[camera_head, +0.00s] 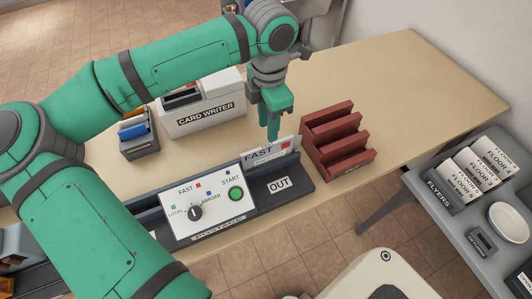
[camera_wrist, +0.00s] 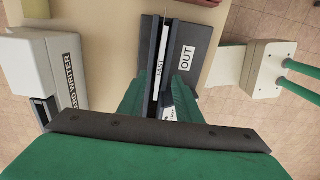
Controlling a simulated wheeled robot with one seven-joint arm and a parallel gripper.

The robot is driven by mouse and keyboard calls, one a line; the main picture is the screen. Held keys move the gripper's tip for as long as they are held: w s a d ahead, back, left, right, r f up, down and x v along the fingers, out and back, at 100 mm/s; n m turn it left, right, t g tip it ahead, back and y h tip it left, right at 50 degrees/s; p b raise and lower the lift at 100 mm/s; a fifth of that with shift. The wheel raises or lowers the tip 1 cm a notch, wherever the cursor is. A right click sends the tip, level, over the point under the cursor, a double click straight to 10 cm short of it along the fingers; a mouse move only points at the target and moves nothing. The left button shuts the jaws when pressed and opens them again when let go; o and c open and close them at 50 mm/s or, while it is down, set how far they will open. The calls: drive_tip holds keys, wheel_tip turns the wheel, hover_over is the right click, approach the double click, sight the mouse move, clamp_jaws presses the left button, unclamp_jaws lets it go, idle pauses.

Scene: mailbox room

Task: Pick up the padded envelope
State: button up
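A pale upright piece marked FAST with a red patch (camera_head: 268,152) stands in the dark slot of the OUT tray. It looks like a stamped envelope, but I cannot tell whether it is padded. In the wrist view its thin top edge (camera_wrist: 159,69) shows in the slot. My gripper (camera_head: 273,134) points down just above and behind its upper edge. In the wrist view the green fingers (camera_wrist: 158,98) show on both sides of the slot, apart, with nothing seen clamped between them.
The postage machine (camera_head: 213,226) with dial and green START button stands at the front. The OUT tray (camera_head: 298,187) adjoins it. A red stepped rack (camera_head: 337,140) stands close on the right. The card writer (camera_head: 203,118) is behind left. The table's far right is clear.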

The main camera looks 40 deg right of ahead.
sight(268, 145)
wheel_tip(268, 145, down, 10)
drive_tip(key=shift+r, duration=0.15)
clamp_jaws()
idle(0.4)
